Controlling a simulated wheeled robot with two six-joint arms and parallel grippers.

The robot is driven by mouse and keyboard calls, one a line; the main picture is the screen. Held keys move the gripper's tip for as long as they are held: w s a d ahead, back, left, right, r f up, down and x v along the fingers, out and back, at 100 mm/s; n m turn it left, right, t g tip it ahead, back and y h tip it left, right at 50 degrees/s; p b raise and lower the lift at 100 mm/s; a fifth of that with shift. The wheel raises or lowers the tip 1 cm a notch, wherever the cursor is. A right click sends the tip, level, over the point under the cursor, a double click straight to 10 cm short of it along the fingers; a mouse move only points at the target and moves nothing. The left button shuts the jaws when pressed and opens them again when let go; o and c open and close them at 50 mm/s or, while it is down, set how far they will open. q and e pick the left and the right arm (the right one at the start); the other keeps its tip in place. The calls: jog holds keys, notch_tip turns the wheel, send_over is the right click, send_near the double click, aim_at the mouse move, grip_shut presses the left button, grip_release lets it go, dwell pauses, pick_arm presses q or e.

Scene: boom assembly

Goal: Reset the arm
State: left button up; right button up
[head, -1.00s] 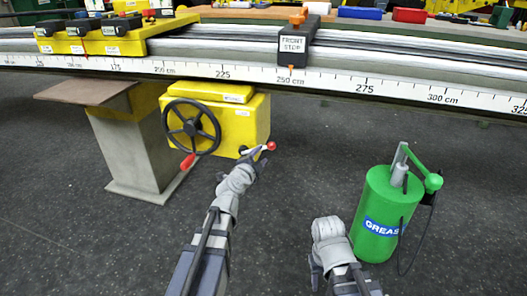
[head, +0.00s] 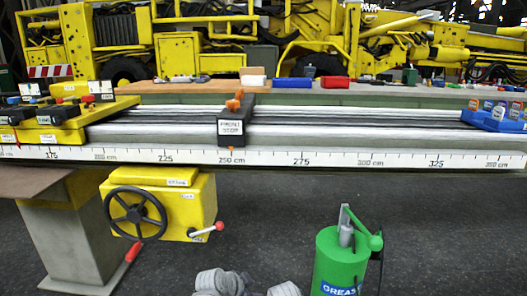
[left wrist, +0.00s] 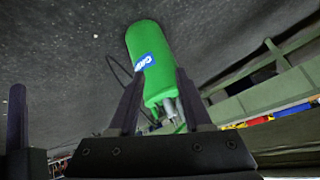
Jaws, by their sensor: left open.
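My left gripper (left wrist: 158,82) shows in the left wrist view with its two dark fingers apart and nothing between them. The green grease canister (left wrist: 150,55) lies beyond the fingers, apart from them. In the head view only folded grey links of my arms show at the bottom edge, beside the grease canister (head: 338,262). Neither gripper can be made out there, and my right gripper is out of sight.
The long rail with a centimetre scale (head: 330,160) crosses the head view. A black front stop (head: 231,128) sits near 250 cm. Yellow blocks (head: 50,132) are at left, blue ones (head: 490,118) at right. A grey pedestal (head: 75,235) stands at left. Yellow machinery fills the back.

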pick_arm(q)
jog(key=s+a+n+g+y+p, duration=0.2)
jog(key=s+n+g+y+p, duration=0.35)
jog(key=s, duration=1.05)
notch_tip(320, 180, up, 37)
jog(key=n+g+p, duration=0.1)
jog(key=n+p, duration=0.1)
jog(key=p, duration=3.4)
jog(key=shift+n, duration=0.35)
jog(key=shift+s+g+y, duration=0.1)
jog(key=shift+g+y, duration=0.15)
